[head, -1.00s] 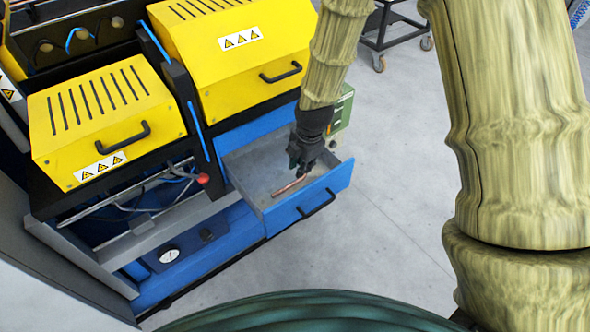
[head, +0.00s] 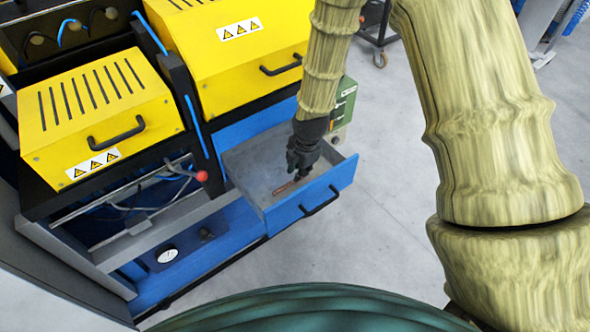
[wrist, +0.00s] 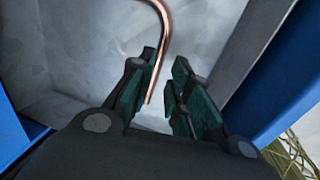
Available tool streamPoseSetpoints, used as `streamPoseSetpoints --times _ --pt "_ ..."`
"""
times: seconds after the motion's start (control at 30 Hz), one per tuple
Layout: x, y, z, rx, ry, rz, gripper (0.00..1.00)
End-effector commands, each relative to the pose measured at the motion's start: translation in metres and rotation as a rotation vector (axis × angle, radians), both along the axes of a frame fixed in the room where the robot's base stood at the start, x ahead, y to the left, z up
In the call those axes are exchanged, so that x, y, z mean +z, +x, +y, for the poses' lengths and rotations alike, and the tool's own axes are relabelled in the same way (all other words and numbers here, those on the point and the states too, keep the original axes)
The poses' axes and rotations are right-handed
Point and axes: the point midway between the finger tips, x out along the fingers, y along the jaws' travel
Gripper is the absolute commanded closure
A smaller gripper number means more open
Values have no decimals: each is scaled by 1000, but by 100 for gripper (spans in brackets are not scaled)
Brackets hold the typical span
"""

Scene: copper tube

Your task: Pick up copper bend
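The copper bend (head: 283,189) lies on the grey floor of the open blue drawer (head: 337,178) in the head view. In the wrist view the copper bend (wrist: 163,38) is a thin, shiny tube that curves at the top of the picture, with one straight end reaching down between the fingers. My gripper (head: 297,177) points down into the drawer over the bend. In the wrist view my gripper (wrist: 160,98) is open, with its green-padded fingers apart. The tube end is nearer the left finger; whether it touches that finger I cannot tell.
The drawer's walls surround my gripper, with its front handle (head: 320,203) facing outward. Yellow machine covers (head: 97,110) stand to the left and behind. A green box (head: 343,103) is just behind the drawer.

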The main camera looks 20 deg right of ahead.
Motion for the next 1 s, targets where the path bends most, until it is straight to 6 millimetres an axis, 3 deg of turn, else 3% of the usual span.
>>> streamPoseSetpoints --times 0.6,0.97,1.0 --pt "-47 11 2 1 0 1 81" --pt "-52 12 2 3 0 0 81" --pt "-52 12 2 3 0 0 88"
